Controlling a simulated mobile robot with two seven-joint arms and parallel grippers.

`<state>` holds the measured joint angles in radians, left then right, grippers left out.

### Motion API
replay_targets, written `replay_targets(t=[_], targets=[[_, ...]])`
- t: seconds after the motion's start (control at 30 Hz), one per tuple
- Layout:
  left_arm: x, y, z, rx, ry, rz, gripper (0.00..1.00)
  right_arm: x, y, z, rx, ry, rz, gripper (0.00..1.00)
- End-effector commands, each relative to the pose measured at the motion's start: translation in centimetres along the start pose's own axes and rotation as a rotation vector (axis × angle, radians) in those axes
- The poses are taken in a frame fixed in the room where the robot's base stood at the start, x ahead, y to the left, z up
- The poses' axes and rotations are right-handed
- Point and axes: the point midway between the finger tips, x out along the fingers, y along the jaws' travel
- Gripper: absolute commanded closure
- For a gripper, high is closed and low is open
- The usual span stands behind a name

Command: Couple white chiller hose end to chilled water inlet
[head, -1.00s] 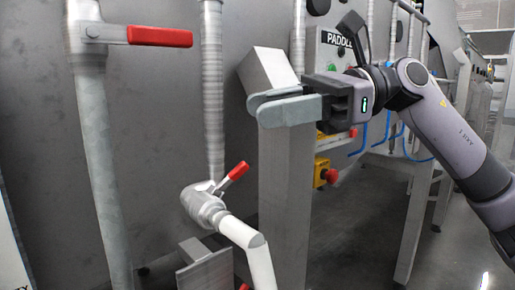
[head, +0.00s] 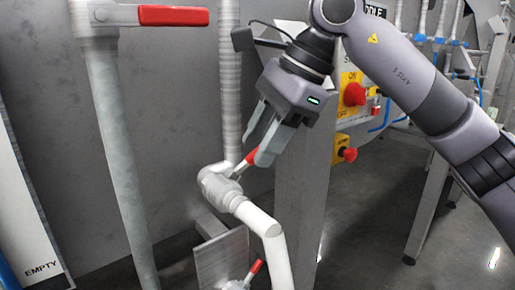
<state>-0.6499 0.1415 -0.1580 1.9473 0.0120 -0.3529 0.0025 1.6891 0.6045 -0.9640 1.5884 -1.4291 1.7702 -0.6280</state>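A thick white hose (head: 278,258) rises from the bottom of the head view and bends into a grey metal fitting (head: 219,187). Its end meets the fitting with no visible gap, but I cannot tell whether it is locked. The fitting sits at the foot of a ribbed vertical pipe (head: 230,80) and has a small red lever (head: 248,158). My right gripper (head: 256,146) points down and left just above this lever. Its fingers are apart, and one partly overlaps the lever's upper end; I cannot tell whether they touch. My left gripper is not in view.
A large red-handled valve (head: 172,16) tops a grey pipe (head: 118,150) at left. A second small red lever (head: 256,267) and metal plate (head: 222,260) are low down. Open floor lies at right.

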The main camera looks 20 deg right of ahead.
Motion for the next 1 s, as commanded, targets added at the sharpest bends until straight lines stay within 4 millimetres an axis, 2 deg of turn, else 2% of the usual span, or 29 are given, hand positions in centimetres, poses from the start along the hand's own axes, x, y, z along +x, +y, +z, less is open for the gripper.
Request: replay_targets(t=[0.2,0.47,0.6,0.87,1.0], targets=[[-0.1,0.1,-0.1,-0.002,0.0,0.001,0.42,1.9,0.0,0.0,0.0,-0.001,0.0,0.62],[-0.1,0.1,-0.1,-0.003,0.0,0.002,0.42,2.0,0.0,0.0,0.0,-0.002,-0.001,0.62],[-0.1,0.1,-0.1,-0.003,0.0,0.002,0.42,2.0,0.0,0.0,0.0,-0.002,-0.001,1.0],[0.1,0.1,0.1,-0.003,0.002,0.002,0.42,2.1,0.1,0.0,0.003,-0.002,-0.011,1.0],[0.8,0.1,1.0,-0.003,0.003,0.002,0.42,2.3,0.4,-0.1,0.018,-0.002,-0.049,1.0]])
